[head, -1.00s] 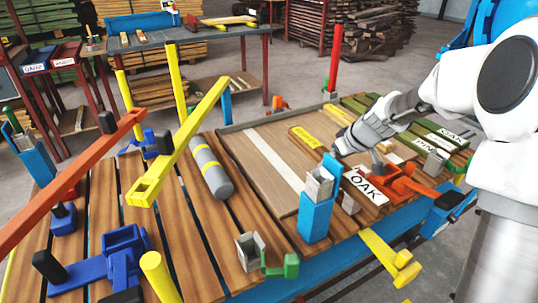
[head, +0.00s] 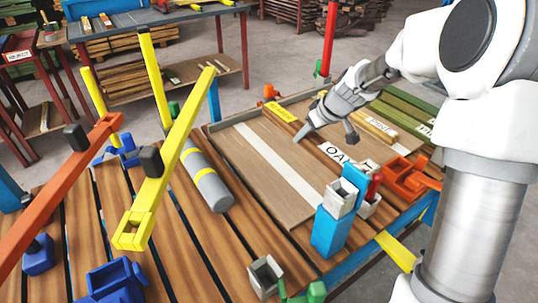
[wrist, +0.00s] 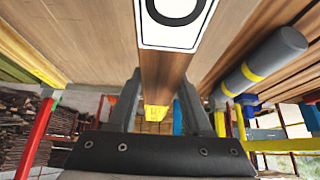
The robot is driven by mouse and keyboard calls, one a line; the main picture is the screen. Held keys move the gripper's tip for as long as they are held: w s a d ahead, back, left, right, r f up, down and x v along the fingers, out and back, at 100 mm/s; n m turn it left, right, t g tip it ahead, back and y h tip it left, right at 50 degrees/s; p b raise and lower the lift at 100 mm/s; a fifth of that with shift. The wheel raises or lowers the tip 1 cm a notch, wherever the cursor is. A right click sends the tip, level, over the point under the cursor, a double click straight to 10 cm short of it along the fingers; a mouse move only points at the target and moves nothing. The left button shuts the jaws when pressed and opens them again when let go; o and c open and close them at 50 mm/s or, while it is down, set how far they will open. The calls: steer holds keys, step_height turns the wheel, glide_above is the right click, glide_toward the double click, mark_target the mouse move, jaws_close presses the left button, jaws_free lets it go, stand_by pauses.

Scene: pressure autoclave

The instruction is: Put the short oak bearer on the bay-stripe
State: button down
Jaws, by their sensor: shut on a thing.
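The short oak bearer (head: 320,143) is a brown bar with a white OAK label towards its near end and a yellow far end. My gripper (head: 322,134) is shut on it between the label and that end. The bearer appears held a little above the board, to the right of the bay-stripe (head: 275,165), a pale band running along the board. In the wrist view the bearer (wrist: 163,75) lies between my fingers, with part of its label and its yellow end showing. My fingers hide part of it in the head view.
A grey cylinder with yellow bands (head: 207,178) lies left of the board. A blue upright block (head: 328,232) stands at the stripe's near end. An orange clamp (head: 405,180) sits at the right. A raised yellow lever (head: 165,180) crosses the left side.

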steer(key=w+a+f, duration=0.2)
steer(key=a, duration=0.1)
steer(key=w+a+f+b, duration=0.1)
steer(key=w+a+f, duration=0.1)
steer(key=w+a, duration=0.1)
steer(key=w+a+f+b, duration=0.1)
steer(key=w+a+f, duration=0.1)
steer(key=a+f, duration=0.1)
steer(key=shift+w+a, duration=0.15)
steer(key=shift+a, duration=0.1)
steer(key=shift+f+b, duration=0.8)
steer(key=shift+f, duration=1.15)
steer(key=shift+f, duration=0.1)
steer(key=shift+c, duration=1.6)
jaws_free()
steer(key=shift+f, duration=0.1)
